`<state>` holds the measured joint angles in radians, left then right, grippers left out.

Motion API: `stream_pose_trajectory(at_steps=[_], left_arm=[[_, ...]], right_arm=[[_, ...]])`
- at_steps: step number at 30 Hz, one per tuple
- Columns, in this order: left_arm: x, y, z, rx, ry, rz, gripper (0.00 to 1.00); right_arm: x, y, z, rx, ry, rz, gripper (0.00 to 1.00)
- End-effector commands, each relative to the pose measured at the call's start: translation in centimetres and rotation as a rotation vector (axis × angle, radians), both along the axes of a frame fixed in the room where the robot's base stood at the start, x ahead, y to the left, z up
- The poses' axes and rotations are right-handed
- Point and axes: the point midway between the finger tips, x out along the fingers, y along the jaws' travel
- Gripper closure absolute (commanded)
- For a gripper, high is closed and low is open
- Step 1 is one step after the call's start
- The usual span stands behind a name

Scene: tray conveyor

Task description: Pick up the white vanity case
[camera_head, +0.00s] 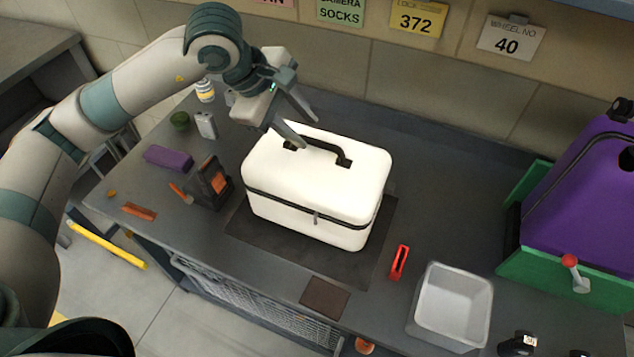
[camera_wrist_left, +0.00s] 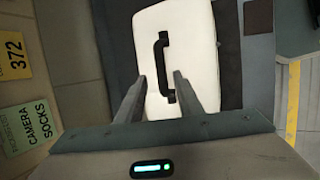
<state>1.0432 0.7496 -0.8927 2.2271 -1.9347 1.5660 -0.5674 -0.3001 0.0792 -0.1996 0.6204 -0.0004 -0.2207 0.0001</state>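The white vanity case (camera_head: 315,190) stands upright on a dark mat (camera_head: 270,240) on the grey bench. Its black handle (camera_head: 322,148) runs along the top of the lid, and a black band goes around its sides. My left gripper (camera_head: 307,132) is over the far left end of the case's lid, with its fingers apart and nothing between them. In the left wrist view the white case (camera_wrist_left: 198,45) and its handle (camera_wrist_left: 162,65) lie beyond the two open fingertips (camera_wrist_left: 160,80), with the near end of the handle between them in the picture. My right gripper does not show.
A silver tray (camera_head: 452,305), a red tool (camera_head: 399,262) and a brown pad (camera_head: 325,297) lie near the front. A purple suitcase (camera_head: 590,190) in a green holder stands at right. Small items, including a purple box (camera_head: 168,158), lie at left.

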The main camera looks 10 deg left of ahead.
Motion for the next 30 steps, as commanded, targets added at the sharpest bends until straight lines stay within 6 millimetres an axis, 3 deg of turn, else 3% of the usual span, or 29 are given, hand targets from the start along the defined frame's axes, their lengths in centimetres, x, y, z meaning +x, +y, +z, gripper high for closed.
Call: stream_pose_trajectory(at_steps=[8, 15, 21, 30], left_arm=[[0.3, -0.6, -1.0, -0.001, 0.004, 0.001, 0.67], [1.1, -1.6, -3.4, 0.0, 0.005, 0.002, 0.67], [1.4, -2.0, -4.5, 0.0, 0.0, 0.001, 0.67], [1.4, -2.0, -4.6, 0.0, 0.0, 0.001, 0.67]], right_arm=[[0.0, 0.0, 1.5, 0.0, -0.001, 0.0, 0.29], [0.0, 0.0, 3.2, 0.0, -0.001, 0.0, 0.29], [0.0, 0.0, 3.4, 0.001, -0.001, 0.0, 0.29], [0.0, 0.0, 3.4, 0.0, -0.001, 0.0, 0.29]])
